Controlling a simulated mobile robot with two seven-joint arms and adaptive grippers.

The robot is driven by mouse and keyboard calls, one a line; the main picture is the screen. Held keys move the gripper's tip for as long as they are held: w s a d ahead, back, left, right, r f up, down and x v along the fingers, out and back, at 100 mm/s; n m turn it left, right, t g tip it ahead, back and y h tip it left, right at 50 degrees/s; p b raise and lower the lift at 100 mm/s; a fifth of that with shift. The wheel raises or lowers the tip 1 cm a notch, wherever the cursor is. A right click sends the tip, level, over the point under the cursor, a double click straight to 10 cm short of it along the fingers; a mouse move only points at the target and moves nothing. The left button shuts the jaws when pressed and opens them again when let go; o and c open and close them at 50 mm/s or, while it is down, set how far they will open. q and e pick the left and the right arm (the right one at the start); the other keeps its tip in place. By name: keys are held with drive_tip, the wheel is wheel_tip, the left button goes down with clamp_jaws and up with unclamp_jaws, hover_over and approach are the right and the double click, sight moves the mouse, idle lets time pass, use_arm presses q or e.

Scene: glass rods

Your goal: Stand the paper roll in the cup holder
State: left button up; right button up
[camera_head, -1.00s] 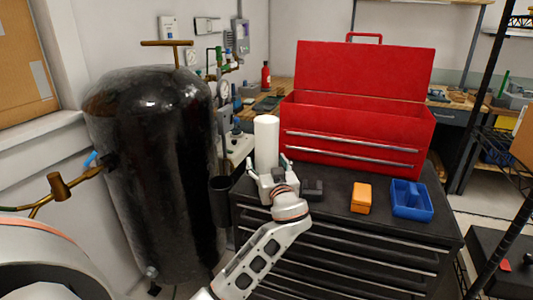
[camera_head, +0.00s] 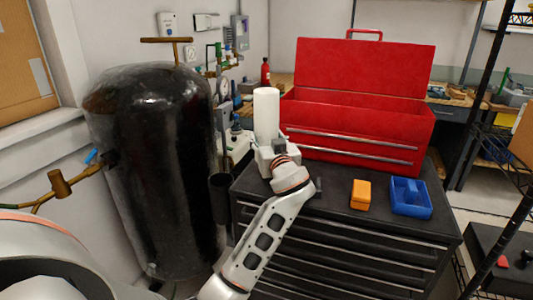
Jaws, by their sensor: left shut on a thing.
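The paper roll (camera_head: 266,114) is a white upright cylinder at the left part of the cabinet top, in front of the red toolbox's left end. My left gripper (camera_head: 268,148) is shut on its lower part; the fingers are partly hidden by the gripper's own body. The roll seems raised off the top, but its bottom end is hidden. The cup holder (camera_head: 220,186) is a dark cup on the left side of the black cabinet, to the left of and below the gripper. My right gripper is out of view.
The black cabinet's top (camera_head: 335,205) also carries an orange box (camera_head: 361,194), a blue tray (camera_head: 411,197) and the open red toolbox (camera_head: 360,120). A large black tank (camera_head: 150,170) stands close left of the cup holder. A small dark item is mostly hidden behind my left arm.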

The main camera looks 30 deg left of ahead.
sight(269, 100)
use_arm(q)
wheel_tip(269, 100, up, 12)
drive_tip(key=shift+r+p, duration=0.25)
drive_tip(key=shift+p, duration=0.05)
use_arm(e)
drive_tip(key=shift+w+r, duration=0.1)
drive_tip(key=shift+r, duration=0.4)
use_arm(q)
drive_tip(key=shift+s+d, duration=0.1)
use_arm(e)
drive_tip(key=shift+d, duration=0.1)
